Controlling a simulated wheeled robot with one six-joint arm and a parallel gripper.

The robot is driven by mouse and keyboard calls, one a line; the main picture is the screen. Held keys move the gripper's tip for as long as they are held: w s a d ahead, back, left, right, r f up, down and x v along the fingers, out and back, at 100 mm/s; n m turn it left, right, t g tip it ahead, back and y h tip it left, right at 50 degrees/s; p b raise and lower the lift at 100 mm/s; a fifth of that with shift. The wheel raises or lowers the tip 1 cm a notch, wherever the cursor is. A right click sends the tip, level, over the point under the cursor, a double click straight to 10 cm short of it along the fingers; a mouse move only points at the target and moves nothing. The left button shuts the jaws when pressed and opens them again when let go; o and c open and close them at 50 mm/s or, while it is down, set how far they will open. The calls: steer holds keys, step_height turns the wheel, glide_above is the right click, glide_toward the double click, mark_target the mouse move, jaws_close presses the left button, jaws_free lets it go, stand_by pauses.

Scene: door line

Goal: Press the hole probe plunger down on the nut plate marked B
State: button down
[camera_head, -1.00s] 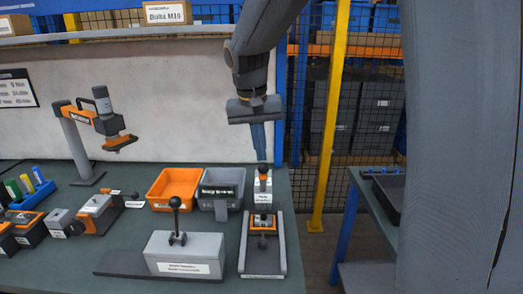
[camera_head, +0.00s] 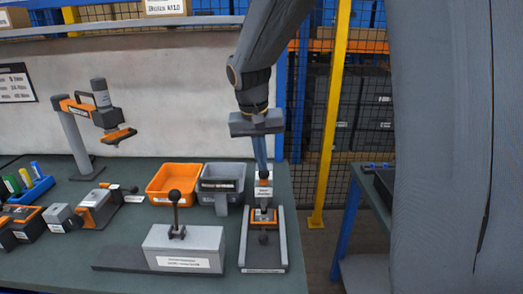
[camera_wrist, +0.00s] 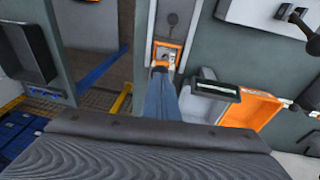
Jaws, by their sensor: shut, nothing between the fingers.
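The probe fixture (camera_head: 246,255) is a long grey base at the right end of the bench. It carries a small upright labelled block (camera_head: 263,191) and an orange nut plate (camera_head: 263,215); a letter B is not legible. A dark plunger knob (camera_head: 263,176) tops the block. My gripper (camera_head: 263,171) is shut, empty and pointing down, its blue-grey fingertips at the knob; I cannot tell whether they touch. In the wrist view the fingertips (camera_wrist: 160,72) hide the knob, just short of the orange plate (camera_wrist: 168,55).
An orange bin (camera_head: 172,198) and a grey bin (camera_head: 231,187) stand left of the block. A grey box with a black ball-topped lever (camera_head: 174,197) stands in front of them. A yellow post (camera_head: 329,125) and a side table (camera_head: 357,195) are at the right, beyond a floor gap.

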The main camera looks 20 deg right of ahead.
steer(key=shift+s+f, duration=0.2)
steer(key=shift+f, duration=0.2)
steer(key=shift+r, duration=0.15)
steer(key=shift+r+p, duration=0.35)
steer(key=shift+p, duration=0.15)
steer(key=v, duration=1.3)
steer(key=shift+w+r, duration=0.25)
steer(key=shift+r, duration=0.15)
steer(key=s+d+f+n+y, duration=0.1)
steer(key=s+f, duration=0.7)
steer(key=f, duration=0.3)
steer(key=s+d+f+n, duration=0.1)
steer(key=s+f+n, duration=0.1)
steer(key=s+f, duration=0.5)
step_height(320, 180, down, 4)
steer(key=shift+s+f+y, duration=0.2)
steer(key=shift+s+y, duration=0.2)
